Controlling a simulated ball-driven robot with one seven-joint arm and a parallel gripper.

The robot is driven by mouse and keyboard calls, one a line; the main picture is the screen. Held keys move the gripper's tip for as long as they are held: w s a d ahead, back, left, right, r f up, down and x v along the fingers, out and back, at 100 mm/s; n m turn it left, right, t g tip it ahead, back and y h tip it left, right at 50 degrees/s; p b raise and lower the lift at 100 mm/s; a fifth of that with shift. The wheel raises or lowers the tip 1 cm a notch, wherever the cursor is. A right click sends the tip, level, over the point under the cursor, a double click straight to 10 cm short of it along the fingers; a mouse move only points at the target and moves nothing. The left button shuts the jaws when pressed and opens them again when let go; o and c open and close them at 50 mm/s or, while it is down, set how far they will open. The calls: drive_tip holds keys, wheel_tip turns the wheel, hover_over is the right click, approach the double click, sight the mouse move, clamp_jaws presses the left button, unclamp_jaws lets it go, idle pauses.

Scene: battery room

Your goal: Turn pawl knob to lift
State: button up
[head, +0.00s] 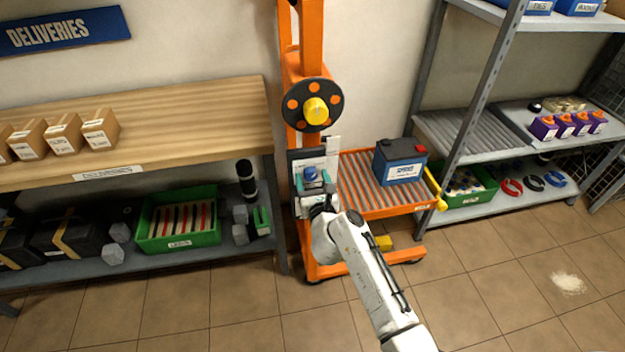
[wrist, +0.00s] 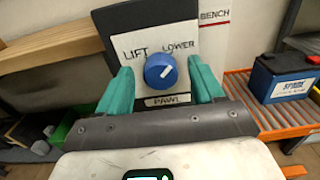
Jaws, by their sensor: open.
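The blue pawl knob (wrist: 160,71) is on a white plate marked LIFT on the left, LOWER on the right and PAWL below. Its white pointer line points up and right, toward LOWER. In the head view the knob (head: 311,174) shows on the orange lift's mast, below the hand wheel. My gripper (wrist: 160,80) is open, with one teal finger on each side of the knob. I see gaps between fingers and knob; I cannot tell how deep the fingertips reach. In the head view my wrist covers the area just below the knob.
The black hand wheel (head: 315,108) with a yellow hub is above. A blue battery (head: 402,162) sits on the lift's roller platform (head: 365,190) to the right. A wooden bench (head: 180,105) stands left, grey shelves (head: 465,135) right.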

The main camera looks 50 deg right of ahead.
drive_tip(key=shift+c, duration=0.3)
drive_tip(key=c, duration=1)
drive_tip(key=shift+r+n, duration=0.1)
drive_tip(key=shift+n, duration=0.3)
drive_tip(key=n+p, duration=0.2)
drive_tip(key=n, duration=0.1)
drive_tip(key=shift+w+a+n, duration=0.1)
drive_tip(key=shift+n, duration=0.2)
drive_tip(key=n+p, duration=0.1)
drive_tip(key=n, duration=0.3)
drive_tip(key=shift+n+p, duration=0.3)
drive_tip(key=shift+p, duration=0.1)
drive_tip(key=n+p, duration=0.1)
drive_tip(key=n, duration=0.3)
drive_tip(key=shift+a+n, duration=0.1)
drive_tip(key=shift+n, duration=0.2)
drive_tip(key=shift+f+n+p, duration=0.15)
drive_tip(key=shift+n+p, duration=0.3)
drive_tip(key=shift+n, duration=0.65)
drive_tip(key=shift+f+n+p, duration=0.1)
drive_tip(key=shift+n+p, duration=0.35)
drive_tip(key=shift+n, duration=0.65)
